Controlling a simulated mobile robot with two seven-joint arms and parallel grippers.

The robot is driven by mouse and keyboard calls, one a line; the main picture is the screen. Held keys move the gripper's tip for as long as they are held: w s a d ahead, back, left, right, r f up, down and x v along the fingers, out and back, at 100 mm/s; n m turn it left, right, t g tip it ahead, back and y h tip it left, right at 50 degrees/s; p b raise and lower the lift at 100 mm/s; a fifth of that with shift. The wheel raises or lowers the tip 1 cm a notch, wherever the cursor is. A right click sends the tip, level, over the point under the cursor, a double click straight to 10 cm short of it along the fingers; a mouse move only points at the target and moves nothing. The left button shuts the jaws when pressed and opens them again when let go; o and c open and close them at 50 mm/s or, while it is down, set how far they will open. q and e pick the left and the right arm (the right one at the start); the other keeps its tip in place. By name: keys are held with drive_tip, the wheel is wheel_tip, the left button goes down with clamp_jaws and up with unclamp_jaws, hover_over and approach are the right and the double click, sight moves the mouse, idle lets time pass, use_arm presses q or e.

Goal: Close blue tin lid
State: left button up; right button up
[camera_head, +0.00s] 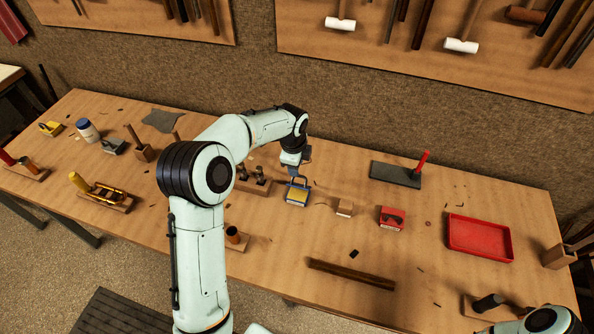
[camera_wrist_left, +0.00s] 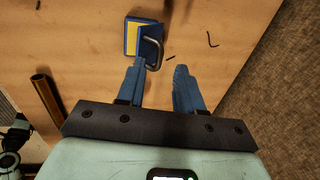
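The blue tin (camera_head: 297,195) stands on the workbench near its middle, with a yellow face showing inside its blue edges. In the left wrist view the blue tin (camera_wrist_left: 132,38) is at the top, just beyond the fingertips. A blue lid part with a grey bent handle (camera_wrist_left: 157,50) is along its right side and looks raised; its exact angle is unclear. My left gripper (camera_wrist_left: 160,70) is open and empty, its left fingertip close to the handle; contact cannot be told. In the head view my left gripper (camera_head: 297,172) is just above and behind the tin. My right gripper is out of view.
A wooden stand (camera_head: 252,186) with dark pegs is left of the tin. A dark bar (camera_head: 351,274) lies in front. Bench between tin and bar is mostly clear.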

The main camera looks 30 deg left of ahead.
use_arm(q)
drive_tip(key=shift+w+a+f, duration=0.1)
drive_tip(key=shift+w+f, duration=0.15)
drive_tip(key=shift+f, duration=0.9)
drive_tip(key=shift+w+f, duration=0.2)
drive_tip(key=shift+f, duration=0.95)
clamp_jaws()
drive_tip(key=shift+r, duration=0.1)
